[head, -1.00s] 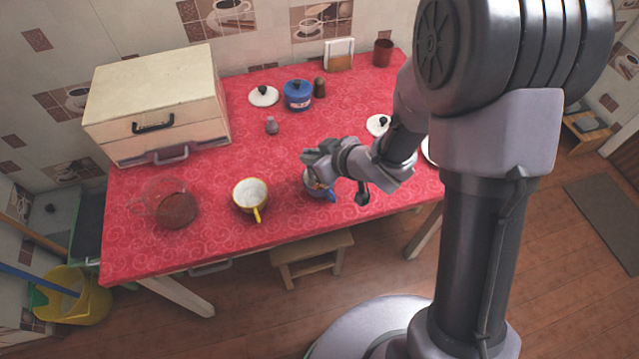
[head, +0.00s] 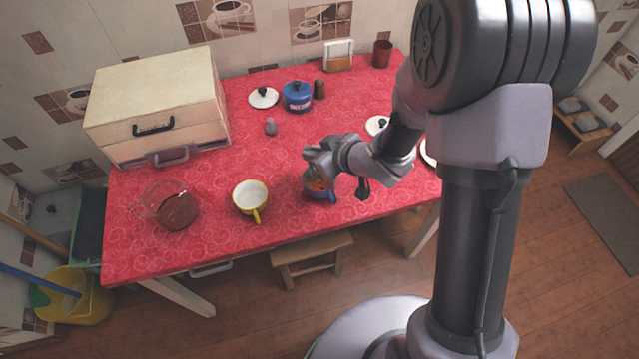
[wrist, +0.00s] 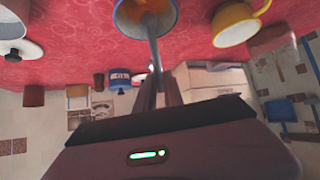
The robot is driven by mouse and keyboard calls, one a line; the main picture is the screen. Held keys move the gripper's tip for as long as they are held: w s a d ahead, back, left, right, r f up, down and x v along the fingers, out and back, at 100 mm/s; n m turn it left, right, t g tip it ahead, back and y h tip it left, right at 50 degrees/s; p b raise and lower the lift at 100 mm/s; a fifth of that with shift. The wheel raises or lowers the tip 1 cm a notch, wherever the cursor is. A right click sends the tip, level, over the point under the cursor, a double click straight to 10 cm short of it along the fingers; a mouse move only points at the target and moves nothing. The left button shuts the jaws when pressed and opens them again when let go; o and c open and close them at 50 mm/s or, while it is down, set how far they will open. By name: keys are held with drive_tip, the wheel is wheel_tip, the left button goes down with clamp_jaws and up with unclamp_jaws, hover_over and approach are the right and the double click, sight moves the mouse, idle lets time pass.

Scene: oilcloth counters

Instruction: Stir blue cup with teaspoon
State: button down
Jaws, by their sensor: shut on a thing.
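The blue cup (head: 319,188) stands on the red table near its front edge, with an orange-brown content showing inside. It also shows at the top of the wrist view (wrist: 168,27). In the wrist view the gripper (wrist: 158,92) is shut on the teaspoon (wrist: 152,42), a thin grey handle. The spoon reaches from the fingers into the blue cup. Its lower end is inside the cup, and how deep it goes I cannot tell.
A yellow cup (head: 249,197) stands left of the blue cup, and a glass jug (head: 172,205) with dark red content stands further left. A blue pot (head: 298,96), a white lid (head: 264,97) and a small grey shaker (head: 270,127) are behind. A bread box (head: 157,105) fills the back left.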

drive_tip(key=shift+s+a, duration=0.1)
drive_tip(key=shift+a, duration=0.05)
wheel_tip(320, 180, up, 6)
drive_tip(key=p, duration=0.5)
idle(0.4)
idle(0.7)
wheel_tip(320, 180, up, 5)
drive_tip(key=p, duration=0.5)
